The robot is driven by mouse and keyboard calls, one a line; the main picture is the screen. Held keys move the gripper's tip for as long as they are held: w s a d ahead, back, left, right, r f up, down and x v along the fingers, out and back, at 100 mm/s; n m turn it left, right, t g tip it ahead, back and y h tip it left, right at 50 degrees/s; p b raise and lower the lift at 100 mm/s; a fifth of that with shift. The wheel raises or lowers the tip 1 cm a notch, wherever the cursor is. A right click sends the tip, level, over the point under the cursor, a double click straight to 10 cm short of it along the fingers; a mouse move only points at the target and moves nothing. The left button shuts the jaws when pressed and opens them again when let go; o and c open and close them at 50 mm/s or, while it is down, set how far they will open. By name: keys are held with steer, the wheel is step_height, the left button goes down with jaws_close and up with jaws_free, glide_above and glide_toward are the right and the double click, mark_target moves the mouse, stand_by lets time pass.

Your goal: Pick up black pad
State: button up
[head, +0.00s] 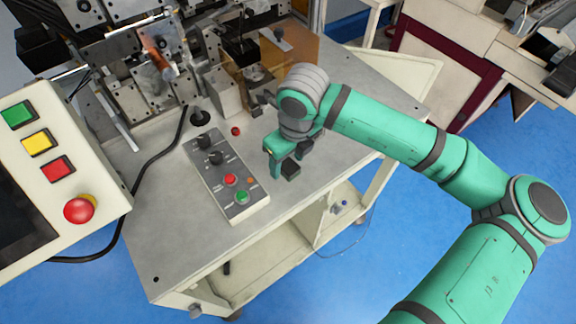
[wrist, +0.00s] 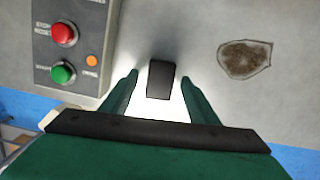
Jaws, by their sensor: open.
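The black pad (wrist: 161,80) is a small dark rectangular block on the grey tabletop in the wrist view. My gripper (wrist: 160,92) is open, with one green finger to the left of the pad and one to the right. Gaps of bright tabletop show between the pad and both fingers, so it is not gripped. In the head view my gripper (head: 281,172) points down over the table near its front right edge. A dark square shows at its fingers there, but I cannot tell whether it is the pad or part of the gripper.
A grey control box (head: 228,178) with red and green buttons lies left of my gripper; the box also shows in the wrist view (wrist: 91,20). A brown flat patch (wrist: 245,58) lies right of the pad. The winder machine (head: 155,75) stands behind.

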steer(key=shift+w+d, duration=0.1)
steer(key=c, duration=1.1)
steer(key=shift+c, duration=0.2)
steer(key=shift+r, duration=0.1)
